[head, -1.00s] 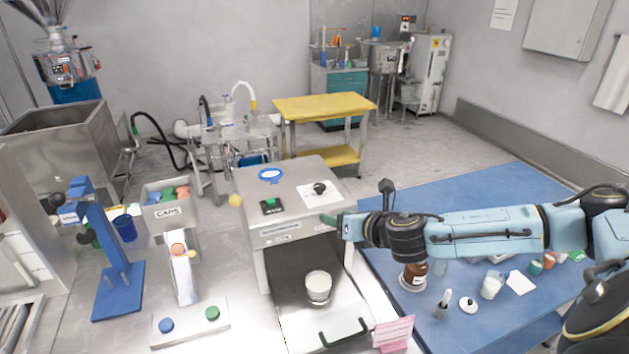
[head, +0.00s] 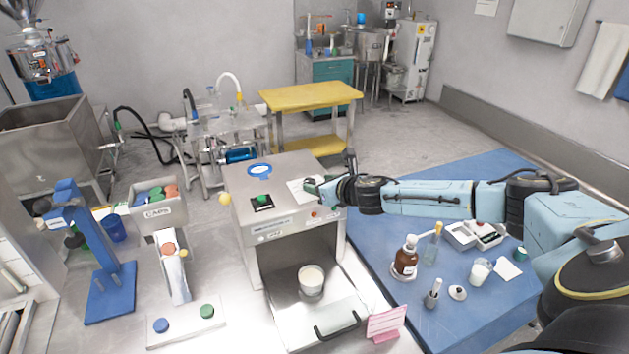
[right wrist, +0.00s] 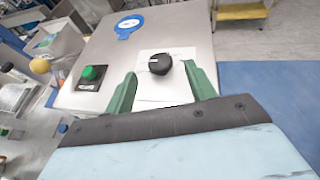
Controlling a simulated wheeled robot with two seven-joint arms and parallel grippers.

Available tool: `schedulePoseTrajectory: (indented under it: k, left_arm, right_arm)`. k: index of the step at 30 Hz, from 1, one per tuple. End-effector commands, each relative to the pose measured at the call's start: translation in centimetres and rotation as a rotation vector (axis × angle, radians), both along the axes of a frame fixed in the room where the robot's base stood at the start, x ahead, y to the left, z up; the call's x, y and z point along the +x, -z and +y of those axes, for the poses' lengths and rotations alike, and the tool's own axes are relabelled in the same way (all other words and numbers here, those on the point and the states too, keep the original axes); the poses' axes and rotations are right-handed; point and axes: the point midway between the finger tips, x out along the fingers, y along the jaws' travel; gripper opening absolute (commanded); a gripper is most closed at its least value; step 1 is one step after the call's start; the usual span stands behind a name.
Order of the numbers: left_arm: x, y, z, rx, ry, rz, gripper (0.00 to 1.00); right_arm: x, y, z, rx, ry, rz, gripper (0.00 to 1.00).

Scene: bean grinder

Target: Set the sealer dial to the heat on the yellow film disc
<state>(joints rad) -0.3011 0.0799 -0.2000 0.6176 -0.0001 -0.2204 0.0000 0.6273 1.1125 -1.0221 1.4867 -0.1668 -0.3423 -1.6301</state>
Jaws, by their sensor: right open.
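The sealer (head: 270,185) is a grey metal box with a black dial (right wrist: 160,63) on a white card (right wrist: 166,88) on top. A short white line on the dial points left in the right wrist view. My right gripper (right wrist: 160,71) is open, its green fingers on either side of the dial's near edge; contact cannot be told. In the head view the right gripper (head: 312,186) covers the dial. A cup (head: 311,279) with pale contents stands in the sealer's front. I cannot identify the yellow film disc for certain. My left gripper is not in view.
A green button (head: 263,199) and a blue ring tag (head: 260,170) are beside the dial. A yellow ball (head: 224,198) sticks out at the sealer's left. A pink card (head: 386,323) stands front right. Bottles and small items crowd the blue table (head: 440,180).

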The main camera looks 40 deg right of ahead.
Motion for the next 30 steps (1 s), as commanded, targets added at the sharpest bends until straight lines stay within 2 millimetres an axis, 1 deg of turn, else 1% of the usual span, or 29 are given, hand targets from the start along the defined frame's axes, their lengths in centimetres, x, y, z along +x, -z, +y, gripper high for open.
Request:
schedulePoseTrajectory:
  k: [1, 3, 9, 20, 23, 30]
  left_arm:
    - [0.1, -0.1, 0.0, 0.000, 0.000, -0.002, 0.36]
    - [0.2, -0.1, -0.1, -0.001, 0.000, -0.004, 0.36]
    - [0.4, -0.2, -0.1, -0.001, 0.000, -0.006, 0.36]
    - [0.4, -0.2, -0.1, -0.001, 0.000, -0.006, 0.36]
    - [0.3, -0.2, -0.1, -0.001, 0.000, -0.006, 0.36]
    - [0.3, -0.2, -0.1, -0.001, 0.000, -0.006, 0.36]
  right_arm:
    - [0.7, 0.2, 0.1, 0.002, -0.001, -0.002, 0.55]
    - [1.4, 0.5, 0.0, 0.001, 0.000, -0.001, 0.55]
    - [2.7, 1.1, 0.0, 0.000, -0.001, 0.000, 0.55]
    - [3.0, 1.2, -0.1, 0.000, -0.001, 0.000, 0.55]
    - [3.0, 1.2, -0.1, 0.000, -0.001, 0.000, 0.45]
    - [3.0, 1.2, -0.1, 0.000, -0.001, 0.000, 0.14]
